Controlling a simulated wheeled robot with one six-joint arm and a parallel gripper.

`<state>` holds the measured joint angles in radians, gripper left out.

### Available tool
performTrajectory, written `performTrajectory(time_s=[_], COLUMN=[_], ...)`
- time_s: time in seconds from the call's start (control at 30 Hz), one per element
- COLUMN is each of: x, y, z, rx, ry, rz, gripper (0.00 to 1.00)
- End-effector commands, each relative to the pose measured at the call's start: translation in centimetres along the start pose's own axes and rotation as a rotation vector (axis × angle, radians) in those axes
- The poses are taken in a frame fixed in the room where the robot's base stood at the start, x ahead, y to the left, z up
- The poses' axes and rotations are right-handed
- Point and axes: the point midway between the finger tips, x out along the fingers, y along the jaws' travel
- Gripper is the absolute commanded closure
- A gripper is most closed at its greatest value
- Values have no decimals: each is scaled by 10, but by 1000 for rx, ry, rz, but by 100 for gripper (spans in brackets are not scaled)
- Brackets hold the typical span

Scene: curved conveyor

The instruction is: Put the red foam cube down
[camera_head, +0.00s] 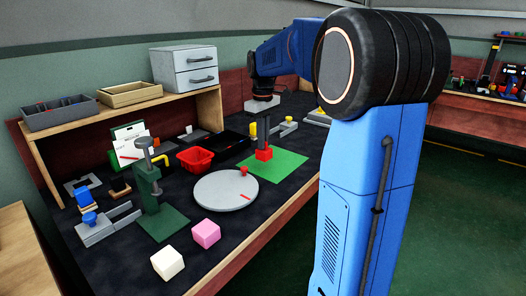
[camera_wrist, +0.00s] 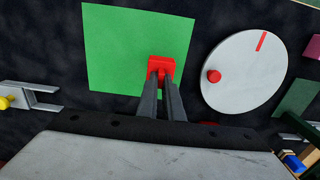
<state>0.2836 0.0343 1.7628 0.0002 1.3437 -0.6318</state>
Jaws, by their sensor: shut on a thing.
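The red foam cube (camera_head: 264,155) is between the fingertips of my gripper (camera_head: 263,146), over the left part of the green mat (camera_head: 283,167). In the wrist view the cube (camera_wrist: 162,63) shows at the ends of the two dark fingers of my gripper (camera_wrist: 161,77), with the green mat (camera_wrist: 120,50) behind it near its lower right corner. The gripper is shut on the cube. I cannot tell whether the cube's underside touches the mat. The fingers hide part of the cube.
A round grey disc (camera_head: 226,194) with a red knob lies beside the mat. A red bin (camera_head: 195,160), a green clamp stand (camera_head: 152,190), a pink cube (camera_head: 206,233) and a white cube (camera_head: 167,262) are on the dark bench. Most of the mat is bare.

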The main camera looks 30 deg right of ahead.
Motion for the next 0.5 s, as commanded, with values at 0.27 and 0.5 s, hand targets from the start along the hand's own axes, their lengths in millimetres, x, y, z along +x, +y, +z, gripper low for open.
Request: performTrajectory(time_s=[0.27, 0.5], x=[29, 37], y=[0, 0], z=[1, 0], rx=[0, 0], ry=[-2, 0], rz=[-2, 0], gripper=[100, 100])
